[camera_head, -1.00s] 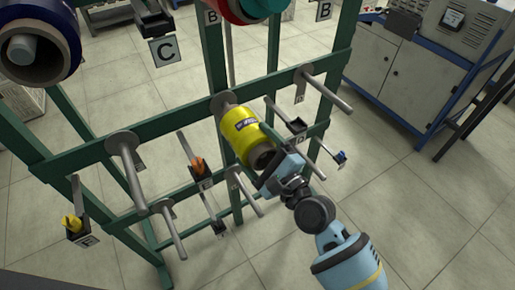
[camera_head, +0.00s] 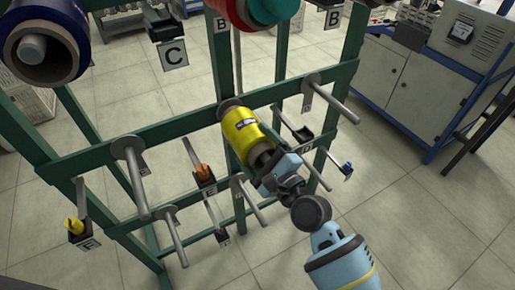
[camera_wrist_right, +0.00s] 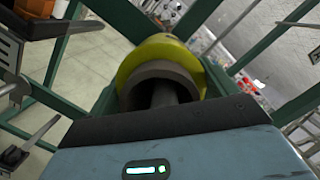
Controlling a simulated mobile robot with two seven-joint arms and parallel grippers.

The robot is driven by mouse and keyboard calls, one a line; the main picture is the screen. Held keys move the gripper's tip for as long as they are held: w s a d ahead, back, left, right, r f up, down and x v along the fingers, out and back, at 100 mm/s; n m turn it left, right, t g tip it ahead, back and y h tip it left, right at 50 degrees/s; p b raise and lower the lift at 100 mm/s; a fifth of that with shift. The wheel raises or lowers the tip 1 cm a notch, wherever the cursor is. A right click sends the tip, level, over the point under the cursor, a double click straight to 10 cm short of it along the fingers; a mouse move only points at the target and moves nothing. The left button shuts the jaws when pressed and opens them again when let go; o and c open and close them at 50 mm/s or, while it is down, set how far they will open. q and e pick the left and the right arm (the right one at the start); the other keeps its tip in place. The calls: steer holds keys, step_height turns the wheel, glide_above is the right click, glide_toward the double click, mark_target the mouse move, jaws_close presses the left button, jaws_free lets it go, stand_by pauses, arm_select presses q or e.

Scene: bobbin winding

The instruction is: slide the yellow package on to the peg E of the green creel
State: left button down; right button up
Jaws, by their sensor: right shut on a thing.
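The yellow package (camera_head: 243,130) is a yellow wound cylinder on a grey core, tilted, at the middle of the green creel (camera_head: 180,128). Its far end is close to the grey disc (camera_head: 229,104) at the root of the middle upper peg, whose shaft is hidden by the package. The E tag (camera_head: 209,191) hangs lower left of it. My right gripper (camera_head: 268,164) is shut at the package's near end. The right wrist view shows the package (camera_wrist_right: 160,52) with its open core facing me and a dark shape inside. My left gripper is not in view.
Bare grey pegs stand to the left (camera_head: 137,180) and right (camera_head: 333,98) on the same rail. Thread guides with orange (camera_head: 203,173), yellow (camera_head: 74,226) and blue (camera_head: 348,166) parts stick out nearby. A blue package (camera_head: 45,45) and a red one hang above.

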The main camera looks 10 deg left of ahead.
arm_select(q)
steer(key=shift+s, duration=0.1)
arm_select(e)
steer(key=shift+w+a+r, duration=0.15)
steer(key=shift+r, duration=0.25)
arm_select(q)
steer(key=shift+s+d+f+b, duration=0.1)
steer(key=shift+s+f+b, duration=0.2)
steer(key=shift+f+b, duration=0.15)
arm_select(e)
steer(key=shift+a+f, duration=0.15)
steer(key=shift+f, duration=0.45)
